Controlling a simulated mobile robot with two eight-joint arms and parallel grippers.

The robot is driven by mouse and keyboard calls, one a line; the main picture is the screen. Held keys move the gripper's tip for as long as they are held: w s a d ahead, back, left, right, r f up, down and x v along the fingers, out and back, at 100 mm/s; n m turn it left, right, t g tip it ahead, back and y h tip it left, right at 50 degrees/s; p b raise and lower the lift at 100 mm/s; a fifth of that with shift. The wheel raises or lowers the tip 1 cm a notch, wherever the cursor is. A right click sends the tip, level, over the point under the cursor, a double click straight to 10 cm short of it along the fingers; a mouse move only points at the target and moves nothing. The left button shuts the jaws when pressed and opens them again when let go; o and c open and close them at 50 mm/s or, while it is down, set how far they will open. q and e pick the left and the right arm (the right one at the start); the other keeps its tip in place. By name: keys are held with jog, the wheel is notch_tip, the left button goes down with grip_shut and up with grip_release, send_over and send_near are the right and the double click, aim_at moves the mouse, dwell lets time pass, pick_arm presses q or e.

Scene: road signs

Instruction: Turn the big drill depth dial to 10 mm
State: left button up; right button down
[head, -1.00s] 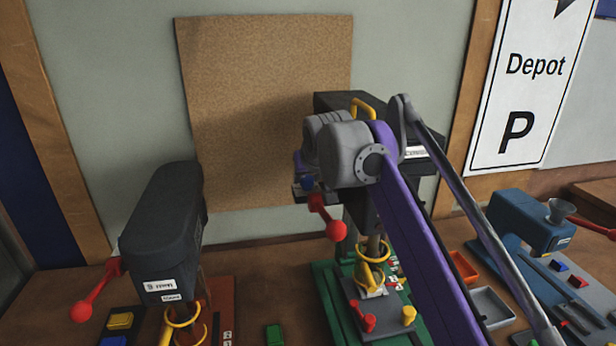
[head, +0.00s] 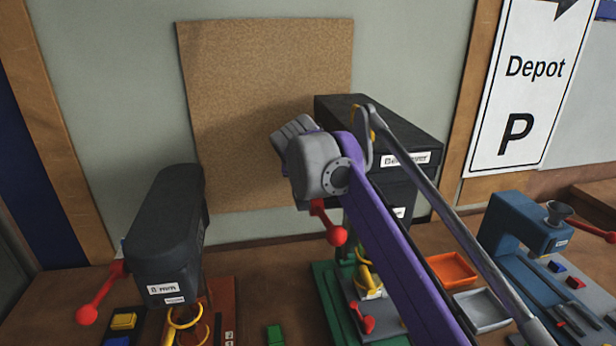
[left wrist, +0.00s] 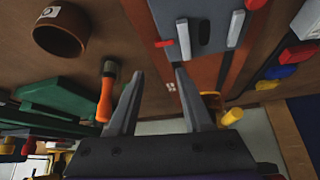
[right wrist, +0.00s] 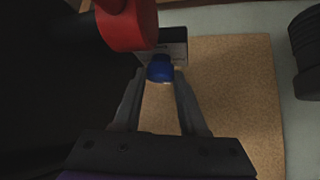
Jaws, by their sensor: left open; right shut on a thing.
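The big drill (head: 385,112) is the dark machine on a green base (head: 333,300), partly hidden by my right arm. A white label (head: 405,160) on its head is too blurred to read. In the right wrist view, a blue knob (right wrist: 160,68), apparently the depth dial, sits at a pale panel (right wrist: 173,45). My right gripper (right wrist: 160,80) is shut on this knob. Its setting cannot be read, and the head view hides it behind my wrist. In the left wrist view, my left gripper (left wrist: 158,88) is open and empty; it is outside the head view.
The drill's red-balled lever (head: 335,234) hangs below my right wrist; red also looms close in the right wrist view (right wrist: 127,28). A smaller dark drill (head: 165,230) stands left. Orange (head: 453,268) and grey trays (head: 482,308) and a blue machine (head: 525,225) stand right.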

jog(key=m+h, duration=0.1)
jog(key=m, duration=0.1)
jog(key=m+h, duration=0.1)
jog(key=shift+w+a+m+g+h, duration=0.1)
jog(key=shift+a+m+g+h, duration=0.2)
jog(key=shift+g, duration=0.1)
jog(key=shift+m+g+h, duration=0.5)
jog(key=shift+m+h, duration=0.4)
jog(key=shift+m, duration=0.4)
jog(key=shift+m+h, duration=0.3)
jog(key=shift+m, duration=0.1)
jog(key=shift+c, duration=2.2)
grip_release()
